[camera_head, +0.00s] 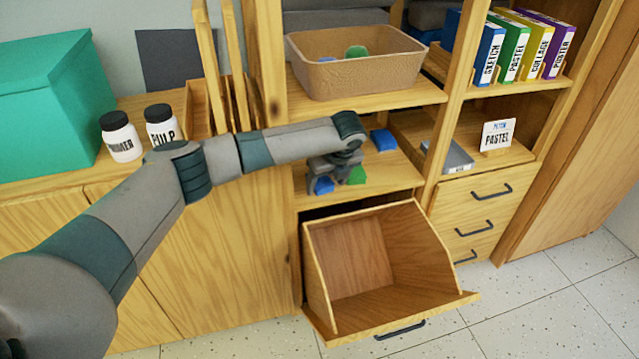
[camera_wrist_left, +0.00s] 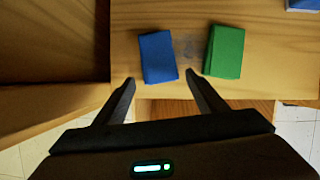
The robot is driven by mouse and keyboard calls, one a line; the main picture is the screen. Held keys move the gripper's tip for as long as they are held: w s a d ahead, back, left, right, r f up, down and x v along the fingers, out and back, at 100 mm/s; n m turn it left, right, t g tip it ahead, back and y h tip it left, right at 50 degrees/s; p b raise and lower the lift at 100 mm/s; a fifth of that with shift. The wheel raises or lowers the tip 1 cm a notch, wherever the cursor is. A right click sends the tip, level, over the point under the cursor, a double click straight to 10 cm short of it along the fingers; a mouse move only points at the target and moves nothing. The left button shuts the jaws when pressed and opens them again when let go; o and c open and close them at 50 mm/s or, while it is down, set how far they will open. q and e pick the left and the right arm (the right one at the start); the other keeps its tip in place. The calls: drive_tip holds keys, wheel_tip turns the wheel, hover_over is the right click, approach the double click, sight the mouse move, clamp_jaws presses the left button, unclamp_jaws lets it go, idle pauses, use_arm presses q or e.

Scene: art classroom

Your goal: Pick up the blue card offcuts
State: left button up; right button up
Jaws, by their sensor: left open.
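A blue card stack (camera_head: 323,185) lies on the shelf above the open bin; it also shows in the left wrist view (camera_wrist_left: 158,57). A green stack (camera_head: 356,176) lies just to its right, also in the left wrist view (camera_wrist_left: 225,52). Another blue stack (camera_head: 383,140) lies farther back on the same shelf, and its edge shows in the wrist view (camera_wrist_left: 303,5). My left gripper (camera_wrist_left: 160,80) is open and empty, with its fingertips close to the near edge of the first blue stack. In the head view the gripper (camera_head: 335,166) partly covers that stack. My right gripper is not in view.
An open, empty tilt-out bin (camera_head: 350,255) juts out below the shelf. A tan tub (camera_head: 355,70) with blue and green pieces stands on the shelf above. Wooden uprights (camera_head: 270,60) flank the bay. A grey tray (camera_head: 448,157) and a PASTEL sign (camera_head: 497,134) stand right.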

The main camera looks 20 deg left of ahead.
use_arm(q)
drive_tip(key=shift+w+a+f, duration=0.35)
drive_tip(key=shift+w+f, duration=0.05)
drive_tip(key=shift+f, duration=0.2)
drive_tip(key=c, duration=1.1)
